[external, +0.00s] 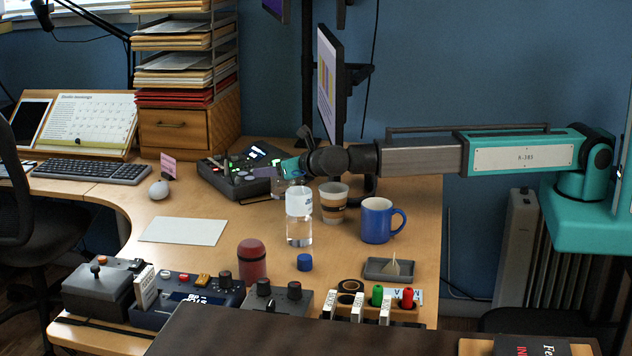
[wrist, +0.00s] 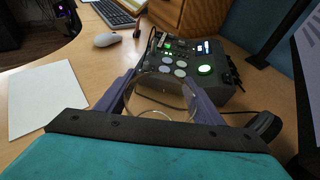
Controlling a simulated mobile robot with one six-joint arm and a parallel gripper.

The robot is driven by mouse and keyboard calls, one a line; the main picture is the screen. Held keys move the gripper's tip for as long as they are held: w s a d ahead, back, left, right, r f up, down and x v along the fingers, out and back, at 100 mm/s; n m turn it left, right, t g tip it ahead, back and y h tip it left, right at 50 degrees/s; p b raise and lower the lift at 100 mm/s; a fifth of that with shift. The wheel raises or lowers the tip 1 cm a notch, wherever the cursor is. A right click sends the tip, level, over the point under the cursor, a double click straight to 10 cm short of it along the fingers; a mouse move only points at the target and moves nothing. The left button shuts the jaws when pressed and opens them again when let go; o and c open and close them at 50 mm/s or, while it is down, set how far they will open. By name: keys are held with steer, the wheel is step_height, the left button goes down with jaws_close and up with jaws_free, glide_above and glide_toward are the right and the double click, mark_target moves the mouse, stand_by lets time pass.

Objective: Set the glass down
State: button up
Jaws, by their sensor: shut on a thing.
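The clear glass (wrist: 163,98) is between the two purple-grey fingers of my gripper (wrist: 165,84) in the wrist view. I look into its round rim from above. The gripper is shut on the glass. In the external view my gripper (external: 284,170) is low over the desk, just right of the control console, and the glass (external: 279,187) shows partly behind the clear bottle. I cannot tell whether its base touches the desk (external: 215,209).
The console (external: 232,174) is close beside the glass. A clear bottle (external: 299,228), a paper cup (external: 333,203) and a blue mug (external: 377,221) stand nearby. A monitor (external: 328,85) rises behind. A white sheet (external: 184,231) lies on the left, with bare desk around it.

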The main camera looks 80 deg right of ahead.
mark_target(275, 183)
steer(key=shift+f+b, duration=1.7)
steer(key=shift+f, duration=0.35)
steer(key=shift+s+f, duration=0.25)
steer(key=shift+f, duration=0.95)
steer(key=o, duration=1.3)
steer(key=shift+w+r, duration=0.15)
steer(key=shift+r, duration=0.95)
step_height(275, 183, up, 7)
steer(key=p, duration=0.6)
steer(key=shift+p, duration=0.3)
steer(key=shift+w+a+r+p, duration=0.25)
steer(key=shift+w+a+r, duration=0.45)
steer(key=shift+a+r, duration=2.2)
steer(key=shift+w+a+r+p, duration=0.3)
steer(key=shift+w+a+r, duration=0.4)
steer(key=shift+a+r, duration=2.2)
steer(key=shift+w+a+r+p, duration=0.25)
steer(key=shift+w+a+r, duration=0.45)
steer(key=shift+a+r, duration=2.2)
